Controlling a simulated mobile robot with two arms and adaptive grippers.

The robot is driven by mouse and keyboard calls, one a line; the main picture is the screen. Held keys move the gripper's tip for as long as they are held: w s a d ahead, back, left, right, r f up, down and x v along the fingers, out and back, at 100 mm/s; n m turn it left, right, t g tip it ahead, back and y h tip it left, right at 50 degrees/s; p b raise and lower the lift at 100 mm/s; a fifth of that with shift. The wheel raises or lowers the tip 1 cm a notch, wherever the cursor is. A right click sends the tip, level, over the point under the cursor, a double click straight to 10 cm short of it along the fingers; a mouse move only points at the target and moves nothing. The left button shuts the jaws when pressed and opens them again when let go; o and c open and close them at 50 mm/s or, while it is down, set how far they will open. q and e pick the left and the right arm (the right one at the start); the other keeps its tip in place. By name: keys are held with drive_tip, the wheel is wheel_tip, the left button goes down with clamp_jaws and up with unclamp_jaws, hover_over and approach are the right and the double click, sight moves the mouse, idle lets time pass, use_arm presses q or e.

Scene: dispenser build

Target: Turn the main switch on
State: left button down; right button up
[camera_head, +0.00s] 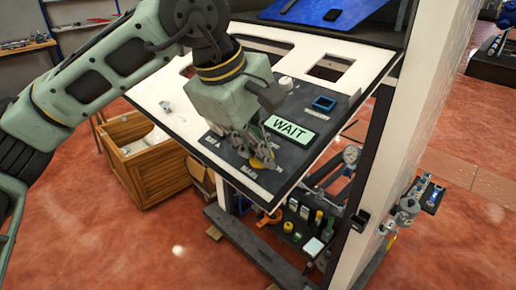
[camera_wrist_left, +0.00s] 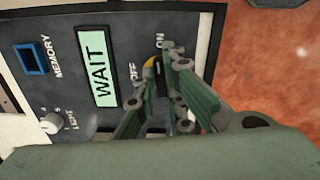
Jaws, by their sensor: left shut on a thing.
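The main switch is a yellow and black knob (camera_head: 257,163) near the front edge of the dark control panel (camera_head: 290,160). It shows partly in the left wrist view (camera_wrist_left: 149,75), beside the OFF and ON labels. My left gripper (camera_head: 248,148) is over the switch with its fingers shut on it; it also shows in the left wrist view (camera_wrist_left: 158,88). The fingers hide much of the knob, so I cannot tell which way it is turned. My right gripper is not in view.
A green WAIT display (camera_head: 289,127), a blue-rimmed MEMORY slot (camera_head: 323,103) and a white knob (camera_wrist_left: 51,123) are on the panel. A wooden crate (camera_head: 150,190) stands on the floor to the left. A white post (camera_head: 400,130) rises on the right.

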use_arm(q)
drive_tip(key=shift+r+m, duration=0.15)
drive_tip(key=shift+m, duration=0.45)
drive_tip(key=c, duration=1.8)
unclamp_jaws()
drive_tip(key=shift+a, duration=0.1)
drive_tip(key=shift+c, duration=0.2)
drive_tip(key=v, duration=1.2)
